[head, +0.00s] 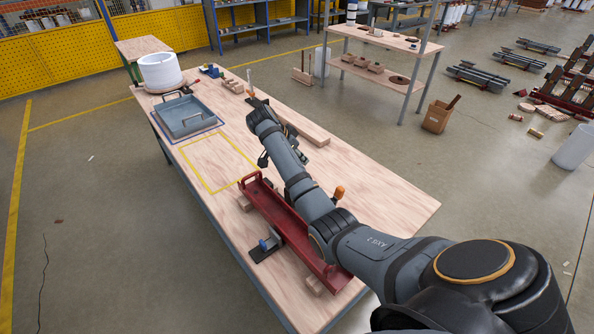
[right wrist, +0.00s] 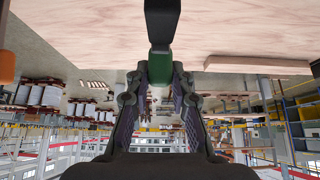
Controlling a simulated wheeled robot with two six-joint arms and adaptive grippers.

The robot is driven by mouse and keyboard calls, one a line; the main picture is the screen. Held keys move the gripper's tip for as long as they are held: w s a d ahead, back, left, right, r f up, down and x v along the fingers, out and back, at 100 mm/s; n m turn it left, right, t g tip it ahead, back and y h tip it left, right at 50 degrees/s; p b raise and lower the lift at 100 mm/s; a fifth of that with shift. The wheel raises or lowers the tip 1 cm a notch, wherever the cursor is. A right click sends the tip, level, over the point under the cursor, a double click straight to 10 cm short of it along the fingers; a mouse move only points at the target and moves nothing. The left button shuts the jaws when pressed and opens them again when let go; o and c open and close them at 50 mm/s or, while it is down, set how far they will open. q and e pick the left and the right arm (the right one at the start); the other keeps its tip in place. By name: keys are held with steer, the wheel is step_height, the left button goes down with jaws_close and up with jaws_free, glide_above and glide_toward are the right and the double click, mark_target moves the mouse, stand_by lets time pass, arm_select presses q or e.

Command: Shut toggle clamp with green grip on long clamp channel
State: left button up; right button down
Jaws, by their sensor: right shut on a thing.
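The long red clamp channel (head: 290,232) lies lengthwise on the table, partly hidden by my right arm. In the right wrist view my right gripper (right wrist: 160,82) is shut on the green grip (right wrist: 160,66), with a black lever (right wrist: 161,20) running up from it. I cannot tell the clamp's exact lever angle. My left gripper is not in view.
A grey metal tray (head: 186,117) and a white cylinder (head: 160,70) are at the table's far end.

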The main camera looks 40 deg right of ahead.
steer(key=shift+a, duration=0.1)
stand_by(0.3)
steer(key=shift+a+r+p, duration=0.1)
steer(key=shift+a+p, duration=0.3)
steer(key=shift+p, duration=0.15)
steer(key=shift+s+a+r+p, duration=0.15)
steer(key=shift+a+p, duration=0.25)
steer(key=shift+a, duration=0.85)
steer(key=shift+a+p, duration=0.1)
steer(key=shift+p, duration=0.2)
steer(key=shift+s+a+p, duration=0.1)
steer(key=shift+a+p, duration=0.3)
steer(key=shift+a, duration=0.45)
steer(key=shift+a+f, duration=0.2)
steer(key=shift+a, duration=0.55)
